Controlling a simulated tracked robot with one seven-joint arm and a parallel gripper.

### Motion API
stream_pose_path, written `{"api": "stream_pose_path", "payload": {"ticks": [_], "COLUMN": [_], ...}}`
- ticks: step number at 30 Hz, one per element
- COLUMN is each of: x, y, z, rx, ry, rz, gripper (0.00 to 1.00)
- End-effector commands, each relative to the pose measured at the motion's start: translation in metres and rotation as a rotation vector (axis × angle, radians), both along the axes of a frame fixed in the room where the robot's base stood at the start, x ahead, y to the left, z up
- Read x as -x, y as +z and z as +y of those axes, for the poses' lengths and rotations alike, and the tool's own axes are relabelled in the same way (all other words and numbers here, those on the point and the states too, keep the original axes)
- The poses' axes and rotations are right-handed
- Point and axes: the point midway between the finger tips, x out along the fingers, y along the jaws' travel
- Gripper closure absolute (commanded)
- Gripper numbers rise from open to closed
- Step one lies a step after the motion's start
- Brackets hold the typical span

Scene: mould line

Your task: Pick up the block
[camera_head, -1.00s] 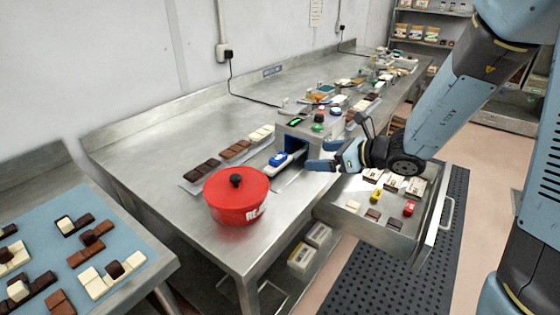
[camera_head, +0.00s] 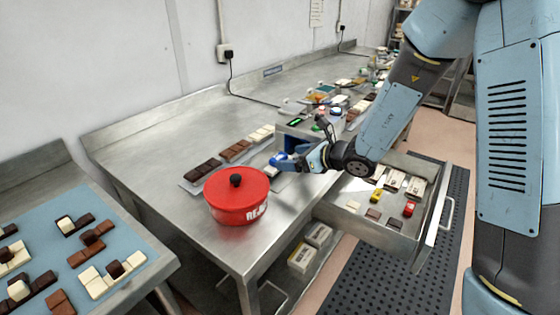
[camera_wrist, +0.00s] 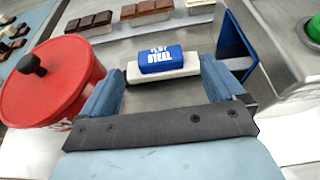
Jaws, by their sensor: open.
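The block looks like a small blue piece with white lettering (camera_wrist: 160,60), lying on a white bar (camera_wrist: 164,76) in the wrist view. My gripper (camera_wrist: 162,80) is open, with one blue finger to the left and one to the right of the bar's near side. The block sits beyond and between the fingertips, and I see no grip on it.
A red lidded pot (camera_head: 236,197) stands close left of my gripper; it also shows in the wrist view (camera_wrist: 50,82). A grey machine with a blue-lined opening (camera_wrist: 235,45) is close on the right. Chocolate bars (camera_head: 235,150) lie behind. An open drawer (camera_head: 370,228) juts out at the right.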

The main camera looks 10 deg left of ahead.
Motion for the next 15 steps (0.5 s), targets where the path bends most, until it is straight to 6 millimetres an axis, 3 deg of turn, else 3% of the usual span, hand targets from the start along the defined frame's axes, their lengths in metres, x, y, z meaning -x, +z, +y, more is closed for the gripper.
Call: {"api": "stream_pose_path", "payload": {"ticks": [7, 15], "x": [-0.010, -0.013], "y": [-0.015, -0.016], "z": [0.029, 0.033], "rx": [0.000, 0.000], "ry": [0.001, -0.001], "rz": [0.002, 0.001], "gripper": [0.04, 0.04]}}
